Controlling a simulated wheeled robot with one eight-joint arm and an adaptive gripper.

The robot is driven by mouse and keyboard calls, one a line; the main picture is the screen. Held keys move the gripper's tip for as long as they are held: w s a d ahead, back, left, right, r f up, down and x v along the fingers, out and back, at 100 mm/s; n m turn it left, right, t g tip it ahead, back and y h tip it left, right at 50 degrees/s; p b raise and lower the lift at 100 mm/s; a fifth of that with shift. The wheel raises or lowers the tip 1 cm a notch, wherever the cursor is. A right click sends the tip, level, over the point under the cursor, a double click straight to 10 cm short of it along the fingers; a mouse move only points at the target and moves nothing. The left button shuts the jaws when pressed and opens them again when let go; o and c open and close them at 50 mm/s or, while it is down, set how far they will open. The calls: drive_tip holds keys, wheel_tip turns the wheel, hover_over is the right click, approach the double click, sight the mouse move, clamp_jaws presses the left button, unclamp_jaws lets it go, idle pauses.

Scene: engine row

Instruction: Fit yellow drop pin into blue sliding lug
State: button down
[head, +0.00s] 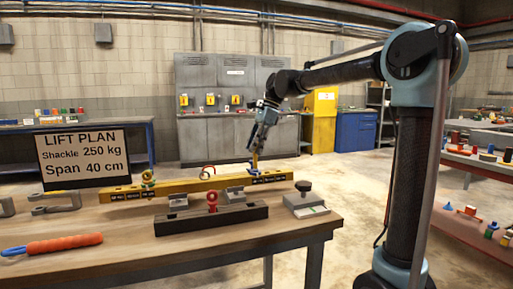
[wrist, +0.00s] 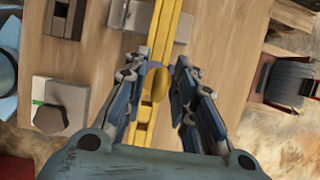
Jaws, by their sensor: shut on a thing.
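My gripper (head: 258,146) points down over the right part of the yellow beam (head: 150,190). It is shut on the yellow drop pin (head: 255,160), which stands roughly upright just above the blue sliding lug (head: 253,172). In the wrist view the pin's rounded yellow top (wrist: 160,84) shows between the fingers, over the beam (wrist: 164,30). The lug is mostly hidden there; only a bluish edge shows behind the pin. I cannot tell whether the pin's tip is in the lug's hole.
A "LIFT PLAN" sign reads shackle 250 kg, span 40 cm (head: 84,158). A green-and-yellow shackle (head: 148,179) sits on the beam. A red shackle (head: 212,199) stands on a black rack (head: 212,219). A grey block with a dark knob (head: 305,200) stands right. An orange-handled tool (head: 60,244) lies front left.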

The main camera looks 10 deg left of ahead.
sight(256, 167)
drive_tip(key=shift+f, duration=2.5)
idle(0.6)
drive_tip(key=c, duration=1.2)
unclamp_jaws()
drive_tip(key=shift+f, duration=0.1)
drive_tip(key=shift+c, duration=0.2)
drive_tip(key=v, duration=1.2)
drive_tip(key=shift+w, duration=0.2)
